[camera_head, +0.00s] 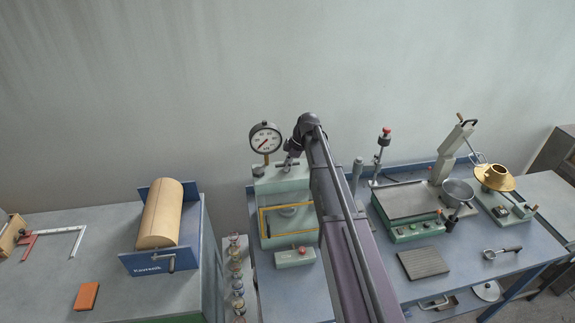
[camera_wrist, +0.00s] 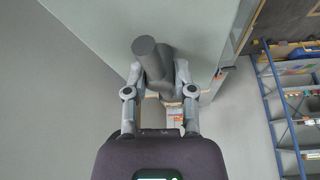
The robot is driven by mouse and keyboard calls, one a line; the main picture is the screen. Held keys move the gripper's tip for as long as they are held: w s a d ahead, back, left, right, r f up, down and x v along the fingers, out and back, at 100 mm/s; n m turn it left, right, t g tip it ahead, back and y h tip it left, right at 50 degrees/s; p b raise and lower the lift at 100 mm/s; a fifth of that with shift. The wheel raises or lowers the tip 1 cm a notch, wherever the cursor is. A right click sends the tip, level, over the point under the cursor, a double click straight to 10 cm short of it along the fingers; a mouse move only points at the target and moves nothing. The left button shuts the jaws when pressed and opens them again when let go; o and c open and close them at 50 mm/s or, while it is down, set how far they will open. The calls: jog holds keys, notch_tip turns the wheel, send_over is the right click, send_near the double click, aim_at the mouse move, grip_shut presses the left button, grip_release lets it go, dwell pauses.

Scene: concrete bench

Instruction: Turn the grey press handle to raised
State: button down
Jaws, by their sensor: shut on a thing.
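The grey press handle (camera_wrist: 146,50) shows in the wrist view as a thick round bar with its end toward the camera. My gripper (camera_wrist: 160,92) is shut on it, one finger on each side. A pale green surface lies behind the bar. In the head view the pale green press (camera_head: 271,184) stands on the blue bench, with a yellow-framed opening and a round dial gauge (camera_head: 264,139). My arm crosses in front of its right side.
A green machine with a flat plate (camera_head: 412,202), a metal pot (camera_head: 458,191) and a brass-topped device (camera_head: 497,176) stand right of my arm. A blue roller box (camera_head: 152,262) is on the left bench. A blue shelf rack (camera_wrist: 286,115) shows at right in the wrist view.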

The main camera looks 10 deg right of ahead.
dwell(0.4)
jog(key=shift+c, duration=2.2)
grip_release()
jog(key=shift+m, duration=0.3)
